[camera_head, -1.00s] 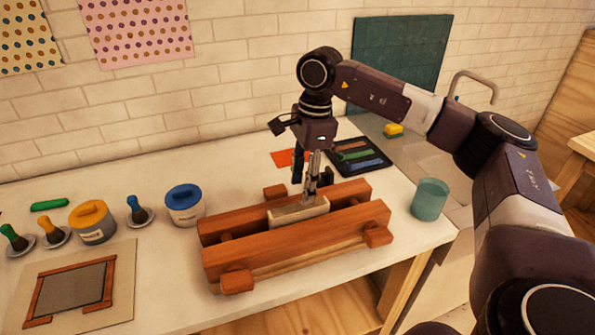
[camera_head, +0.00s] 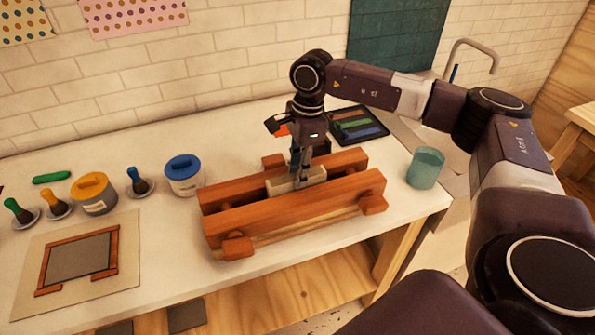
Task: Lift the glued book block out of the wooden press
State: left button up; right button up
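The wooden press (camera_head: 232,219) stands on the white worktop, with two long reddish-brown beams and a gap between them. The pale book block (camera_head: 282,184) sits in that gap, its top edge showing just above the front beam. My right gripper (camera_head: 307,178) points down from above with its fingertips at the block, near its right part. Its fingers partly cover the block, and I cannot tell whether they are closed on it. The block's lower part is hidden by the front beam. My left gripper is not in view.
A teal cup (camera_head: 426,168) stands right of the press. A blue-lidded tub (camera_head: 184,176), a yellow-lidded tub (camera_head: 94,196) and several brushes are to the left. A framed board (camera_head: 80,258) lies at front left. A dark tray (camera_head: 358,125) lies behind the press.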

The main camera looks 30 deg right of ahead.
grip_shut()
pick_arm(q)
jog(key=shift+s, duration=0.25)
pick_arm(e)
jog(key=shift+r, duration=0.1)
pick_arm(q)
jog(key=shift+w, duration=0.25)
pick_arm(e)
jog(key=shift+s+r, duration=0.15)
jog(key=shift+r, duration=0.05)
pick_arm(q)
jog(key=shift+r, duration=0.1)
pick_arm(e)
jog(key=shift+r, duration=0.1)
pick_arm(q)
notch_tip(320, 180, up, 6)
jog(key=p, duration=0.6)
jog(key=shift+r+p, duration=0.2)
jog(key=shift+p, duration=0.1)
pick_arm(e)
notch_tip(320, 180, up, 11)
